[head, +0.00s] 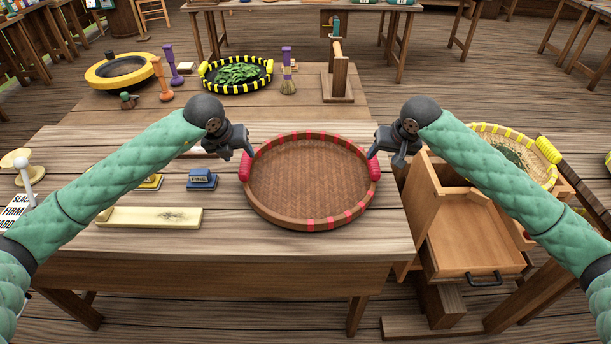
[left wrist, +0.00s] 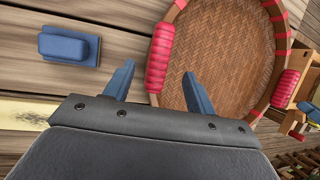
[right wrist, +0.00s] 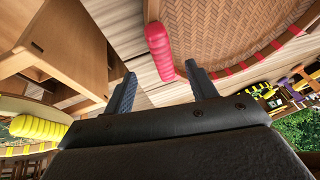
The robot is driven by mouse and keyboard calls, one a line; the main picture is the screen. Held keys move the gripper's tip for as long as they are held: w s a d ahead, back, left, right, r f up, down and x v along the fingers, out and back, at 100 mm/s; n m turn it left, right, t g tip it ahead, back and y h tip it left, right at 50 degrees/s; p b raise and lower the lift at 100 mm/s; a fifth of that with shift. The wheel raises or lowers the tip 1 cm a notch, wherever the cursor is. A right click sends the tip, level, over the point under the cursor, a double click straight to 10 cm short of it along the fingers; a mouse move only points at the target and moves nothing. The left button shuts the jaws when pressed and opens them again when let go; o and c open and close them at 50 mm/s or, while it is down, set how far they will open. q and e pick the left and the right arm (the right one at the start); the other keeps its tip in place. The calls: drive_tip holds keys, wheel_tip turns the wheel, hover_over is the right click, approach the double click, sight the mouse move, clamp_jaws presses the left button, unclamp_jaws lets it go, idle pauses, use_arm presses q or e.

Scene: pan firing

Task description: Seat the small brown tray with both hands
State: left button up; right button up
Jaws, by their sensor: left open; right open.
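The small brown tray (head: 308,185) is a round woven tray with a brown rim, red bands and a red padded grip on each side. It lies on the wooden table. My left gripper (head: 246,150) is open at its left grip; in the left wrist view the open fingers (left wrist: 157,85) point at the red left grip (left wrist: 160,57). My right gripper (head: 372,152) is open at its right grip; in the right wrist view the red right grip (right wrist: 160,52) lies just beyond the open fingers (right wrist: 162,80). I cannot tell if any finger touches a grip.
A blue stamp block (head: 202,180) and a pale wooden board (head: 150,217) lie left of the tray. An open drawer (head: 470,240) stands right, below a yellow-banded tray (head: 515,155). Behind are a leaf-filled tray (head: 236,75) and a yellow ring-shaped pan (head: 120,70).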

sight(244, 161)
use_arm(q)
drive_tip(key=shift+a+r, duration=0.1)
use_arm(e)
drive_tip(key=shift+a+r, duration=0.1)
use_arm(q)
drive_tip(key=shift+x, duration=3.95)
use_arm(e)
drive_tip(key=shift+x, duration=3.9)
use_arm(q)
drive_tip(key=shift+s, duration=0.1)
clamp_jaws()
use_arm(e)
drive_tip(key=c, duration=1.2)
